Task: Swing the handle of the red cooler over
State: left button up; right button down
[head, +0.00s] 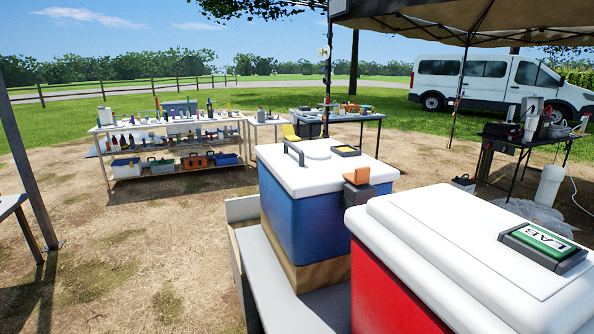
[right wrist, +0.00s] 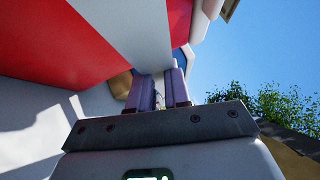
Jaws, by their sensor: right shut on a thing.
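The red cooler (head: 395,285) stands at the lower right of the head view, with a closed white lid (head: 460,250) bearing a green-and-white "LAB" label. Its handle cannot be made out in the head view. In the right wrist view the cooler's red wall (right wrist: 60,45) fills the upper left. A pale grey-white band, apparently the handle (right wrist: 143,35), crosses in front of the red and runs down to my right gripper (right wrist: 159,85). The gripper's two purple-grey fingers are shut on it; the exact contact is partly hidden. My left gripper is in neither view.
A blue cooler (head: 305,220) with a white lid stands just beyond the red one, on a light bench (head: 285,290). A shelf table (head: 160,170) with bottles and bins is farther back. A canopy pole (head: 327,75) rises behind. Bare ground lies to the left.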

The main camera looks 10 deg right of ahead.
notch_tip(320, 180, up, 8)
jog(key=d+n+g+p, duration=0.1)
jog(key=p, duration=0.4)
jog(key=shift+w+h+p, duration=0.15)
jog(key=shift+h+p, duration=0.25)
jog(key=shift+d, duration=0.1)
jog(key=shift+r, duration=0.1)
jog(key=a+r+n+g+h+p, duration=0.1)
jog(key=a+r+n+p, duration=0.1)
jog(key=r+p, duration=0.8)
jog(key=shift+s+a+r+p, duration=0.35)
jog(key=shift+a+p, duration=0.55)
jog(key=shift+p, duration=2.95)
jog(key=shift+h, duration=0.3)
